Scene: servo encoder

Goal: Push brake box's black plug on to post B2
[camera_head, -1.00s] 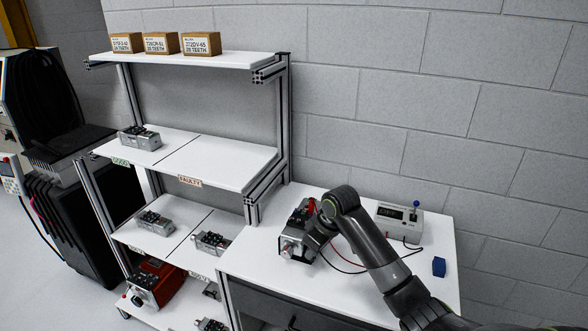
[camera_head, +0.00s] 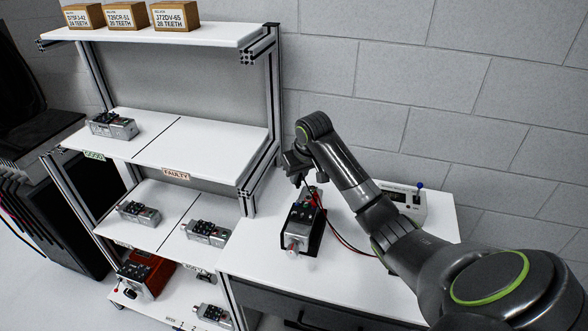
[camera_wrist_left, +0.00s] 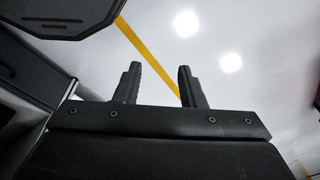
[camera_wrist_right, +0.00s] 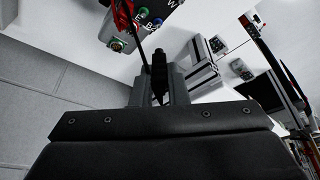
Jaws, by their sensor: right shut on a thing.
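My right gripper (camera_head: 298,166) is above the far end of the box. In the right wrist view it is shut on the black plug (camera_wrist_right: 159,66), apart from the posts. I cannot make out post B2. My left gripper (camera_wrist_left: 159,70) is open and empty.
A meter box (camera_head: 404,204) with a blue-topped lever stands on the table at the right, partly behind my arm. A shelf rack (camera_head: 200,158) with several similar units stands left of the table. Bare table lies around the brake box.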

